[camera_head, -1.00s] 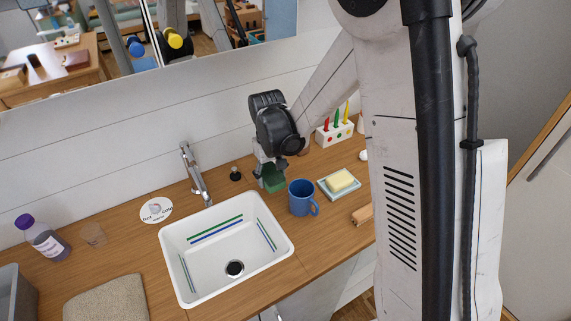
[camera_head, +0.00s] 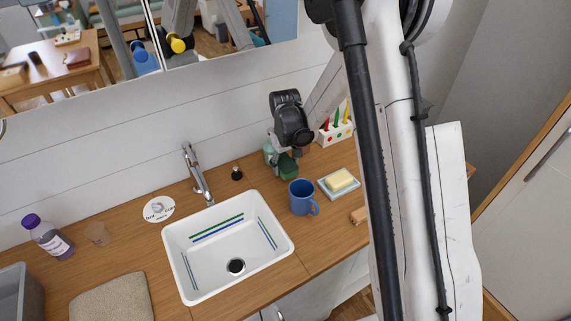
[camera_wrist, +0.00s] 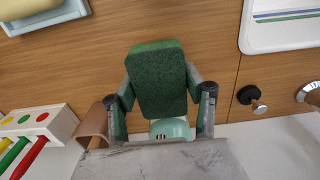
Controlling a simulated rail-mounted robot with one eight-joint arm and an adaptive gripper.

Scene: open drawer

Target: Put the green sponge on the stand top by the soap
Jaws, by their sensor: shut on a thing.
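My gripper (camera_wrist: 160,100) is shut on the green sponge (camera_wrist: 160,75), with one finger on each side of it. In the head view the sponge (camera_head: 288,166) hangs from the gripper (camera_head: 284,152) above the back of the counter, behind the blue mug. The yellow soap (camera_head: 340,180) lies on a low light-blue and white stand (camera_head: 327,193) to the right of the sponge. Part of this stand (camera_wrist: 72,10) shows at the top left of the wrist view, apart from the sponge. The soap hides part of the stand top.
A blue mug (camera_head: 302,197) stands between sink (camera_head: 183,272) and stand. A teal object (camera_head: 268,152) is close behind the gripper. A white holder with coloured pegs (camera_head: 336,130) stands at the back wall. A small wooden block (camera_head: 358,216) lies in front of the stand.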

